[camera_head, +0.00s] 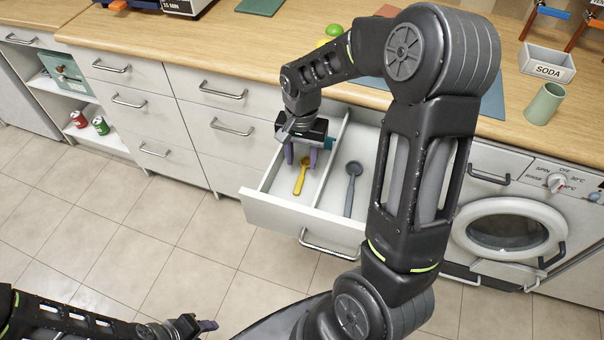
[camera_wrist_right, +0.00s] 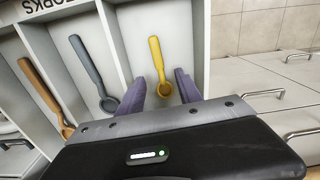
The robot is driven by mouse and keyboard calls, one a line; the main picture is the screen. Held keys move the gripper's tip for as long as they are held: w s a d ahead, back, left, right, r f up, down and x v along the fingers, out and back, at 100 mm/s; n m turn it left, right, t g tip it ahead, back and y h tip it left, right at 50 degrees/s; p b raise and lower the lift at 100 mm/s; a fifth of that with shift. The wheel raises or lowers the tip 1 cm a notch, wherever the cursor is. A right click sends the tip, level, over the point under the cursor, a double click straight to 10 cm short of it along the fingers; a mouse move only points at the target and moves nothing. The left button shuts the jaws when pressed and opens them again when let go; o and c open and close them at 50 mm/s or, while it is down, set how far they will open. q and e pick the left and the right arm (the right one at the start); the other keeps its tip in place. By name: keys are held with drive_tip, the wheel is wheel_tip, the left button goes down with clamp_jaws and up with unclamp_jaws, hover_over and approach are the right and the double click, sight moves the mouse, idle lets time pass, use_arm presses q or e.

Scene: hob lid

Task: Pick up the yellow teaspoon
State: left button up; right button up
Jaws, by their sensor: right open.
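The yellow teaspoon (camera_head: 299,181) lies in the left compartment of the open drawer (camera_head: 291,216), its handle toward the drawer front. It also shows in the right wrist view (camera_wrist_right: 155,53). My right gripper (camera_head: 301,158) is over that compartment at the bowl end of the spoon. In the right wrist view its purple fingers (camera_wrist_right: 161,78) are apart, one on each side of the bowl, with nothing held. Whether they touch the spoon cannot be told. My left gripper (camera_head: 205,325) is low at the left, away from the drawer; its finger gap is unclear.
A grey spoon (camera_head: 351,188) lies in the neighbouring compartment, past a divider. The right wrist view also shows an orange-brown utensil (camera_wrist_right: 40,88) farther left. A green cup (camera_head: 545,104) and a SODA box (camera_head: 547,65) stand on the counter. The floor before the drawer is clear.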

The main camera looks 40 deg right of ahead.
sight(302, 175)
drive_tip(key=shift+f, duration=0.1)
wheel_tip(302, 175, down, 5)
drive_tip(key=shift+f+p, duration=0.1)
drive_tip(key=shift+p, duration=0.25)
drive_tip(key=shift+c, duration=0.4)
clamp_jaws()
idle(0.4)
